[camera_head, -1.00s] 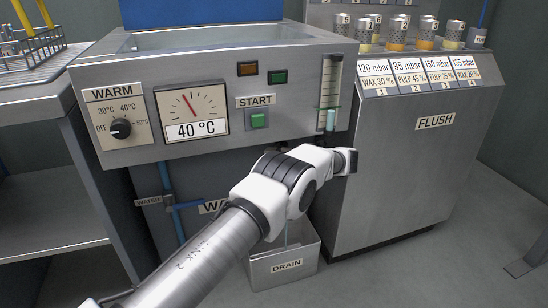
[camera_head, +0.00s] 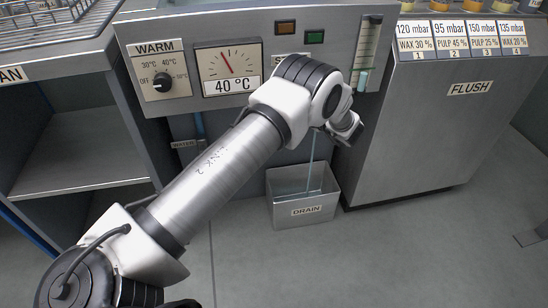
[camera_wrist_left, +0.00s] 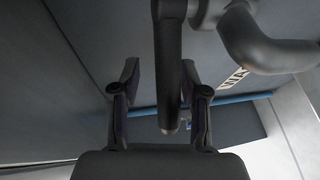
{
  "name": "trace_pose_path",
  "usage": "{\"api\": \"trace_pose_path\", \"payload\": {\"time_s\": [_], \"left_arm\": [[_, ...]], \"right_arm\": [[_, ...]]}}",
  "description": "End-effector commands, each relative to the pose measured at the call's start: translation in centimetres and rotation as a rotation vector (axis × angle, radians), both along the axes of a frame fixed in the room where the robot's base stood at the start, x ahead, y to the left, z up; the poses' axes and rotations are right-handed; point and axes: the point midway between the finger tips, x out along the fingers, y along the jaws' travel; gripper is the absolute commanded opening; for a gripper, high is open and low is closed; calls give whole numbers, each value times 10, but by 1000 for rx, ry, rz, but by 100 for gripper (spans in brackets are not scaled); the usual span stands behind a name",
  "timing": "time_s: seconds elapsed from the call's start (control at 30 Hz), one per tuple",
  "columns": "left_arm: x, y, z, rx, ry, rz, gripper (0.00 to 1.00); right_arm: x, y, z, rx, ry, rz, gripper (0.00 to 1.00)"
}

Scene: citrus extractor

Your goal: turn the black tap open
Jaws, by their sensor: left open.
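In the left wrist view a dark bar (camera_wrist_left: 168,75), which looks like the handle of the black tap, runs down between the two fingers of my left gripper (camera_wrist_left: 159,70). The gripper is open, with one finger on each side of the bar. A gap shows on the left side; the right finger is closer to the bar. A thick grey curved pipe (camera_wrist_left: 262,45) joins near the bar's upper end. In the head view my left arm hides the tap and the gripper. My right gripper is not in view.
The machine's front panel has a WARM knob (camera_head: 162,82) and a dial (camera_head: 228,68) marked 40 °C. A grey DRAIN bin (camera_head: 303,196) stands on the floor, with a thin pale line above it. The FLUSH cabinet (camera_head: 445,130) is at right. A blue pipe (camera_wrist_left: 240,97) runs behind the fingers.

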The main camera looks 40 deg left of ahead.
Motion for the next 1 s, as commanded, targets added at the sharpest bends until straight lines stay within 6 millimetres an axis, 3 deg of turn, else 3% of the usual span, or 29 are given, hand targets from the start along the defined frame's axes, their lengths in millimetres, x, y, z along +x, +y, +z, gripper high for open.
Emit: {"api": "trace_pose_path", "payload": {"time_s": [0.03, 0.33, 0.67, 0.7, 1.0], "left_arm": [[-1, 5, 5, 0, 6, -56, 44], [11, 25, -3, -5, 2, -399, 44], [-38, -39, 18, 3, 3, -406, 44], [-42, -38, 0, 6, 59, -429, 44], [-75, -55, -65, 42, 400, -614, 44]], "right_arm": [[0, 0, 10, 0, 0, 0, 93], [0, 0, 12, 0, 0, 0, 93], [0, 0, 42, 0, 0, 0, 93], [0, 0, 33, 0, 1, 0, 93], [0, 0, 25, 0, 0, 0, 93]]}}
